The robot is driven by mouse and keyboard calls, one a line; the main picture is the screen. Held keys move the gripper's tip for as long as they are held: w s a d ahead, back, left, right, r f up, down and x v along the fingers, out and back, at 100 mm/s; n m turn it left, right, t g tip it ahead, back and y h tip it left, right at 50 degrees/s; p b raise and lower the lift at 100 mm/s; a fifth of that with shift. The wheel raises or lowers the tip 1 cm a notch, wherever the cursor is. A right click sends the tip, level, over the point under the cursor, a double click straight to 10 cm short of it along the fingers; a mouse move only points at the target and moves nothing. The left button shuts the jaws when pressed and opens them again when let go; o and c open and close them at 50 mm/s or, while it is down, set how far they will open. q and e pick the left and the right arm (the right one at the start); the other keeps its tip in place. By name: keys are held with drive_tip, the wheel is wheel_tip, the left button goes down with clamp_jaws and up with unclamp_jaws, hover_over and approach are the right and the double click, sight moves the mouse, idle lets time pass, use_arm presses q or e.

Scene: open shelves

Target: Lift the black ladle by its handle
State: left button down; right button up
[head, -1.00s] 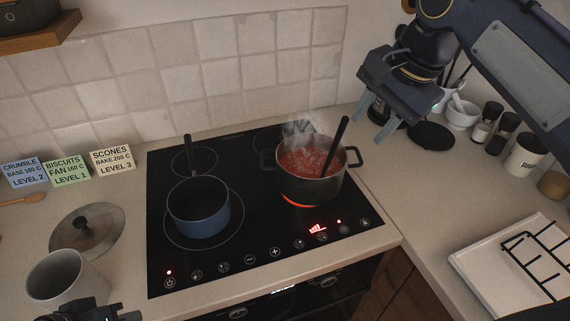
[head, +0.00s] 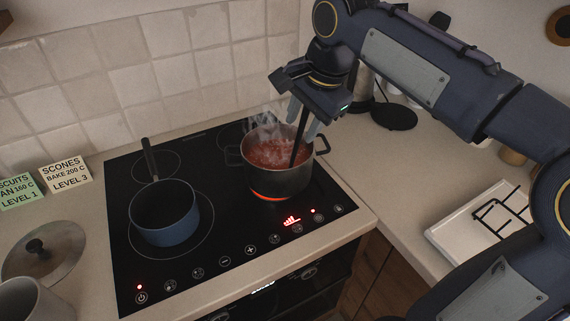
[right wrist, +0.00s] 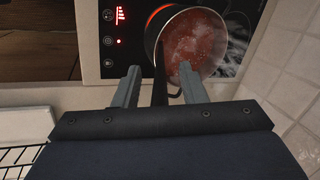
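The black ladle's handle (head: 298,142) slants up out of a pot of steaming red sauce (head: 278,155); its bowl is hidden in the sauce. My right gripper (head: 301,127) is above the pot, its two grey fingers pointing down on either side of the handle. In the right wrist view the dark handle (right wrist: 160,82) runs between the spread fingers, with a visible gap to each. The right gripper is open. The upper end of the handle is hidden by the gripper in the head view. My left gripper is not in view.
The pot stands on a black hob (head: 230,226) with a red-glowing ring under it. A blue saucepan (head: 165,212) is to its left. A white tray with a black rack (head: 462,242) lies on the right counter. The tiled wall (head: 180,70) is behind.

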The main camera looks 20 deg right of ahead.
clamp_jaws()
drive_tip(key=shift+r, duration=0.1)
idle(0.4)
